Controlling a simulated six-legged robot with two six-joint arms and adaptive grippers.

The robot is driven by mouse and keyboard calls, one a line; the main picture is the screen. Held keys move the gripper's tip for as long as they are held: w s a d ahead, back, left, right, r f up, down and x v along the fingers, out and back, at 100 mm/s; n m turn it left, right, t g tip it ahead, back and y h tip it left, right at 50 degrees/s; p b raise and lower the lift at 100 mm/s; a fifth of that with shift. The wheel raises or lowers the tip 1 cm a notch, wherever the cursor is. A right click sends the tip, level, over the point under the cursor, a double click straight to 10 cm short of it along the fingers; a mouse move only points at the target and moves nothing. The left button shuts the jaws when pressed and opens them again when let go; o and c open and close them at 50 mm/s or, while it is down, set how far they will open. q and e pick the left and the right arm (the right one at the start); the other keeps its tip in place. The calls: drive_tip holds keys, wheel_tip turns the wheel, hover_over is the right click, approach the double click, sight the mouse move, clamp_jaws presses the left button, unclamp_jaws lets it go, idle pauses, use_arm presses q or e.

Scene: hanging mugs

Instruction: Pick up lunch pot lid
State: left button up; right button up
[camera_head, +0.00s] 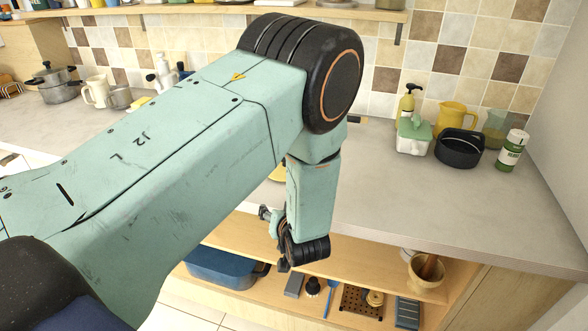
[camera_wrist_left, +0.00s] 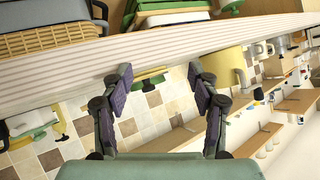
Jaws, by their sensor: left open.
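The lunch pot (camera_head: 411,146) is a small white container on the grey counter at the right of the head view. Its green lid (camera_head: 415,127) sits on top of it. My left gripper (camera_head: 272,238) hangs near the counter's front edge, left of the pot and well apart from it. The arm hides part of it. In the left wrist view its two dark fingers (camera_wrist_left: 160,76) are spread with nothing held between them. A white and green object (camera_wrist_left: 30,121) at the left of that view may be the pot; I cannot tell. My right gripper is in neither view.
A yellow soap bottle (camera_head: 407,103), yellow jug (camera_head: 455,120), black pot (camera_head: 458,148) and green jar (camera_head: 512,150) stand close around the lunch pot. A lower shelf holds a blue tub (camera_head: 222,268) and a mortar (camera_head: 427,272). The counter's front middle is clear.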

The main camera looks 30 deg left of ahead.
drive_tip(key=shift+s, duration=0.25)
